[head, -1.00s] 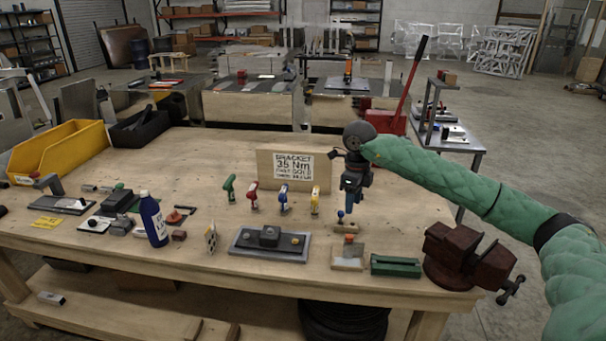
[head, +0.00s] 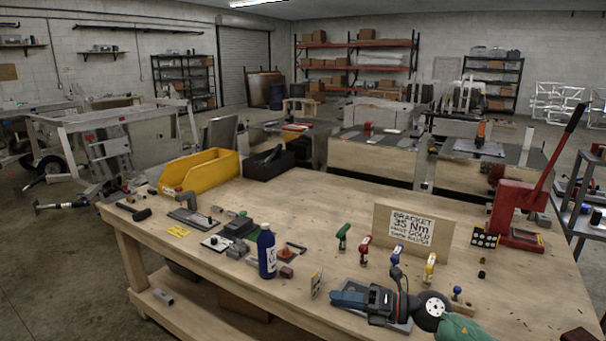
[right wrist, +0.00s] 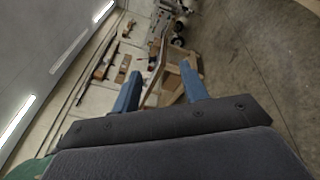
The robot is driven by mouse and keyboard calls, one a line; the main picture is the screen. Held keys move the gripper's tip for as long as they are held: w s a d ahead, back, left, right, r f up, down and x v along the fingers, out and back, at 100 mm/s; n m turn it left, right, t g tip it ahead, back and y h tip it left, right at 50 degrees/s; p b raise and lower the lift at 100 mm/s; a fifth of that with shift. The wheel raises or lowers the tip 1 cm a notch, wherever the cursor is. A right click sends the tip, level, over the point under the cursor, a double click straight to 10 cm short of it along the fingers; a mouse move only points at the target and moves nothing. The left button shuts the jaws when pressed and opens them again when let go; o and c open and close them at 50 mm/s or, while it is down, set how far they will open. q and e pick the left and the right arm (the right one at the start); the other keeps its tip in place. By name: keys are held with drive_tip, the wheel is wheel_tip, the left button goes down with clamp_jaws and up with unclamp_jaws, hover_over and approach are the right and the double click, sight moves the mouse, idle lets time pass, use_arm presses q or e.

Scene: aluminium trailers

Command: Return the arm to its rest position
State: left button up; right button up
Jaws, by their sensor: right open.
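My right gripper (head: 338,299) shows low in the head view, at the end of my green-sleeved right arm. Its blue fingers point left, in front of the bench's near part. It hides most of a grey plate fixture; how high it is above the bench is hard to tell. In the right wrist view the two blue fingers (right wrist: 158,88) stand apart with nothing between them. My left gripper is not in view.
The wooden workbench (head: 330,205) bears colored-handled tools (head: 365,247), a sign board (head: 440,222), a blue bottle (head: 267,252), a yellow bin (head: 200,171) and a red lever press (head: 517,205). Open floor (head: 60,270) lies left of the bench.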

drive_tip(key=s+d+f+m+t+h, duration=0.3)
drive_tip(key=d+f+m+t+h, duration=0.45)
drive_tip(key=m, duration=0.85)
drive_tip(key=s+d+f+m+t+h, duration=0.4)
drive_tip(key=m+h, duration=0.6)
drive_tip(key=m, duration=0.6)
drive_tip(key=s+f+m+g, duration=0.3)
drive_tip(key=s+f+g, duration=0.4)
drive_tip(key=s, duration=0.5)
drive_tip(key=s+f+m+g, duration=0.3)
drive_tip(key=s+f+g, duration=0.2)
drive_tip(key=s+f, duration=0.65)
wheel_tip(320, 180, down, 24)
drive_tip(key=w+g+b, duration=0.1)
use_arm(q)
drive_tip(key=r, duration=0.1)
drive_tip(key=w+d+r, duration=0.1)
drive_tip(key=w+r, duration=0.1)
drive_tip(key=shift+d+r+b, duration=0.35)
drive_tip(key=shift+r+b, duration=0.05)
use_arm(e)
drive_tip(key=s+f, duration=0.4)
drive_tip(key=f, duration=0.8)
drive_tip(key=s+a+f+g, duration=0.1)
drive_tip(key=s+f, duration=0.3)
drive_tip(key=f, duration=0.8)
drive_tip(key=shift+s+f+y, duration=0.15)
drive_tip(key=shift+f+y, duration=0.05)
drive_tip(key=shift+y, duration=0.15)
